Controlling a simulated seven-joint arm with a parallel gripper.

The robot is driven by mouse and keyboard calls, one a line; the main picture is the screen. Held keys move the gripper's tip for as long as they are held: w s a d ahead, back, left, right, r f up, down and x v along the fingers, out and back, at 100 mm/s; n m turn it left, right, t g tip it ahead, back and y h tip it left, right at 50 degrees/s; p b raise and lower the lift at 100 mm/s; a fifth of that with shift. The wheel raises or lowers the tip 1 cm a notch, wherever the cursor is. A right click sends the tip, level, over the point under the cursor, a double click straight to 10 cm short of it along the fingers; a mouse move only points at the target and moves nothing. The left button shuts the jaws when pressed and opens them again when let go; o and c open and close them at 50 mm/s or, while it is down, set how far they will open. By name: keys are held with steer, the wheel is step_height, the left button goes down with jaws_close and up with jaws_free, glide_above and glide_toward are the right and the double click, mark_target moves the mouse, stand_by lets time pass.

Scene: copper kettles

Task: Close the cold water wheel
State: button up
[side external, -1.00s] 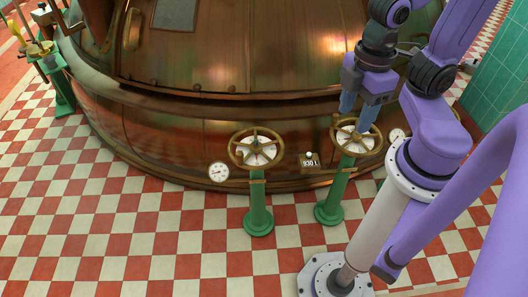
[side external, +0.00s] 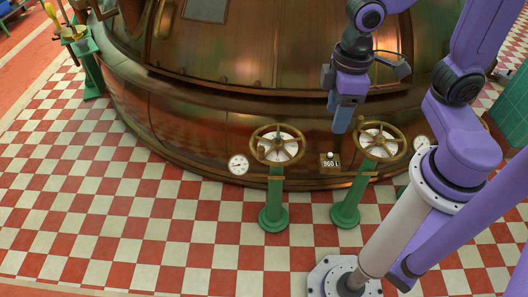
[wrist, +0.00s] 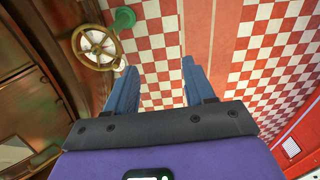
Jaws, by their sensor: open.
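Two brass handwheels on green posts stand in front of the copper kettle: the left wheel (side external: 277,146) and the right wheel (side external: 379,142). I cannot read which one is for cold water. My gripper (side external: 338,128) hangs with its blue fingers pointing down between the two wheels, nearer the right one, and looks apart from both. In the wrist view my gripper (wrist: 156,64) is open, with only floor showing between its fingers. One brass wheel (wrist: 96,47) shows beyond the left finger; I cannot tell which wheel it is.
The copper kettle (side external: 200,120) curves behind the wheels. A small litre counter (side external: 330,162) sits between them, and a round white gauge (side external: 238,165) is left of the left wheel. A second gauge (side external: 421,144) is at the right. Checkered floor (side external: 130,220) lies clear in front.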

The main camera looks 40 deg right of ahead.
steer(key=w+a+f+m, duration=0.2)
steer(key=w+f+m, duration=0.25)
steer(key=w, duration=0.55)
steer(key=m, duration=0.8)
glide_above(260, 147)
step_height(260, 147, down, 16)
steer(key=f, duration=0.1)
steer(key=shift+n, duration=0.35)
step_height(260, 147, down, 16)
steer(key=shift+d+f, duration=0.1)
steer(key=shift+f, duration=0.15)
jaws_close()
